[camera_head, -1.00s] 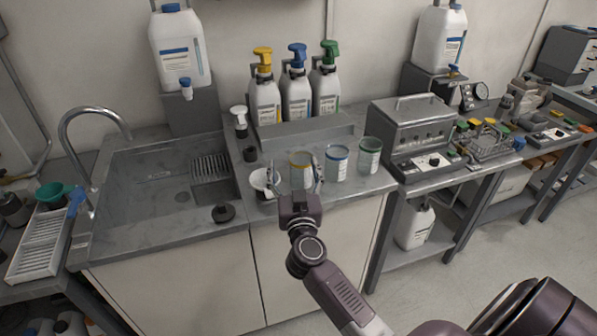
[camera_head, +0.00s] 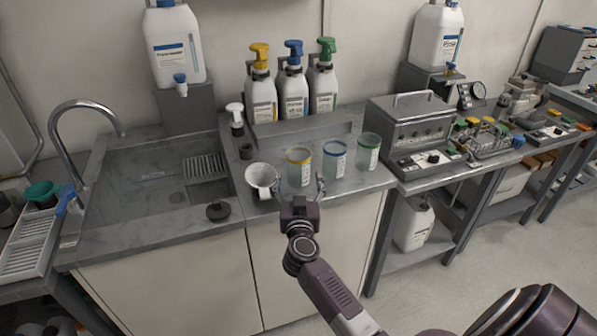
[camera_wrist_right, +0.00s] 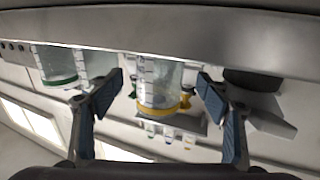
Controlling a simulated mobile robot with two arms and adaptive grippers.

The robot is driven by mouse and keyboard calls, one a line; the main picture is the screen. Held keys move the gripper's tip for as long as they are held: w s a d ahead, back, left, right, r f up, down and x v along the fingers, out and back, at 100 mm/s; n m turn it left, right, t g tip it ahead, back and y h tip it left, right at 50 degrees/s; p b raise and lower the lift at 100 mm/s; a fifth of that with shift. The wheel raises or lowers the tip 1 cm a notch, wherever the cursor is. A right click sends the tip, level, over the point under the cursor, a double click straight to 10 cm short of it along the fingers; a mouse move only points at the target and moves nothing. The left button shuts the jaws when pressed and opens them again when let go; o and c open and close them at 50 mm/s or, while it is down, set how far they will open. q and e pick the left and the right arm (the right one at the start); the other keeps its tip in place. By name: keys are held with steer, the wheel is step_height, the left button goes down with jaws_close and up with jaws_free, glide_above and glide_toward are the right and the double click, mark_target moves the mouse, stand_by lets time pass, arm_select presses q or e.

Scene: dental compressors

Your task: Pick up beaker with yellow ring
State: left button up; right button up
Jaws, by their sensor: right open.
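The beaker with the yellow ring (camera_head: 299,170) stands upright on the grey counter, leftmost of three clear ringed beakers. In the right wrist view, which looks upside down, this beaker (camera_wrist_right: 160,92) shows between the fingers with its yellow ring low in the picture. My right gripper (camera_head: 299,186) is open, at the front of the beaker, one finger to each side. In the wrist view a gap shows between the beaker and both fingertips of the gripper (camera_wrist_right: 161,82). My left gripper is not in view.
Several pump bottles (camera_head: 293,95) are behind. A sink (camera_head: 150,190) is at left, a grey device (camera_head: 412,125) at right.

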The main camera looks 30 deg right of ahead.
mark_target(298, 157)
steer(key=x, duration=0.5)
steer(key=shift+b, duration=0.35)
steer(key=shift+s, duration=0.1)
steer(key=shift+a, duration=0.1)
steer(key=shift+c, duration=0.2)
steer(key=c, duration=1.1)
